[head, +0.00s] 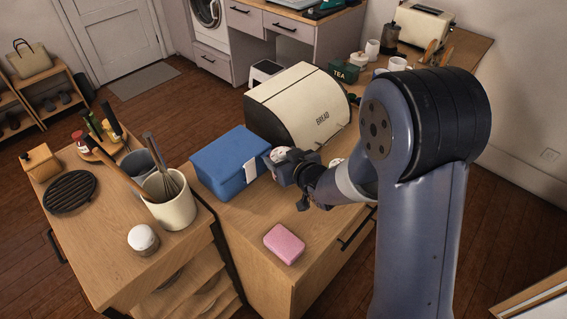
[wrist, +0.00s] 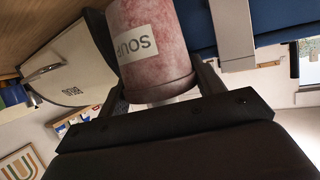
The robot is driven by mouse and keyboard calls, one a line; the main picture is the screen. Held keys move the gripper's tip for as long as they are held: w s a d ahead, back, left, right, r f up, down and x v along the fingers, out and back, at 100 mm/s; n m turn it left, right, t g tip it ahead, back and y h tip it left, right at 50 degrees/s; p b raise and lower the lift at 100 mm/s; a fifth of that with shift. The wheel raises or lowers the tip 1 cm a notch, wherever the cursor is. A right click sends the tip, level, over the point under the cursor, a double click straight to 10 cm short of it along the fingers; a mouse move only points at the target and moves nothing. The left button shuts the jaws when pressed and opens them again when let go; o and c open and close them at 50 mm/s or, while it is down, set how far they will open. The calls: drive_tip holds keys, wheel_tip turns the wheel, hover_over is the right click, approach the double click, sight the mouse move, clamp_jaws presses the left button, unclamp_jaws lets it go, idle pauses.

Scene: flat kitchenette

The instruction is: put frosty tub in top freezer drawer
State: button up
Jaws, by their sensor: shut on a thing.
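A frosted reddish tub (wrist: 150,45) with a white "SOUP" label is in the wrist view, between the two fingers of my gripper (wrist: 162,88). My gripper is shut on it. In the head view my gripper (head: 285,165) is over the counter, between the blue box and the bread bin; the tub is too small and covered to make out clearly there. No freezer or freezer drawer is recognisable in either view.
The blue box (head: 230,162) and cream bread bin (head: 298,106) stand close to my gripper. A pink sponge-like block (head: 284,244) lies on the counter (head: 250,228) in front. A utensil crock (head: 170,200) stands left. Brown floor is open behind.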

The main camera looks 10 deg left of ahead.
drive_tip(key=shift+f, duration=1.25)
drive_tip(key=shift+f, duration=0.2)
drive_tip(key=o, duration=1.2)
drive_tip(key=shift+r, duration=0.1)
